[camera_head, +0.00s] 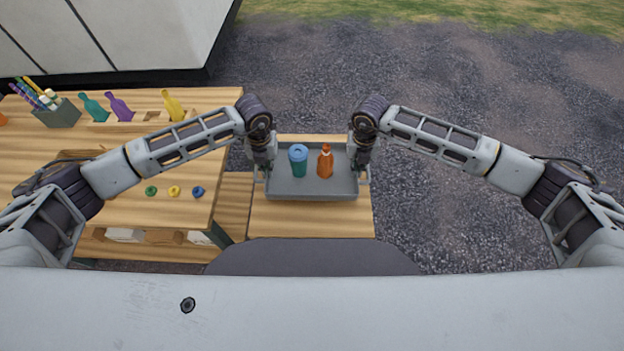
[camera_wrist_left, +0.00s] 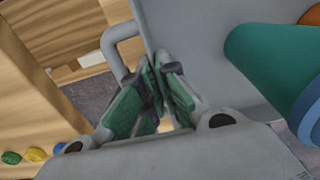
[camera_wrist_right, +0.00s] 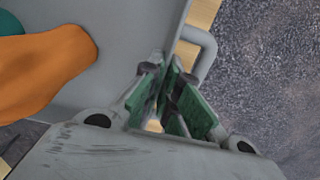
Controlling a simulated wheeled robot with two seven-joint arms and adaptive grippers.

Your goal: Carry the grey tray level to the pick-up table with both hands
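The grey tray (camera_head: 312,190) is over a small wooden table (camera_head: 310,222) and looks level. I cannot tell whether it rests on the wood or hangs just above it. A teal cup with a blue lid (camera_head: 298,161) and an orange bottle (camera_head: 325,162) stand upright in it. My left gripper (camera_head: 267,170) is at the tray's left handle; its green-padded fingers (camera_wrist_left: 162,85) close around the handle (camera_wrist_left: 118,42). My right gripper (camera_head: 360,170) is at the right handle (camera_wrist_right: 205,48), its fingers (camera_wrist_right: 165,80) closed around it. The fingertips are partly hidden at both grips.
A white-panelled structure (camera_head: 150,35) is behind. Open gravel (camera_head: 450,75) lies beyond and right.

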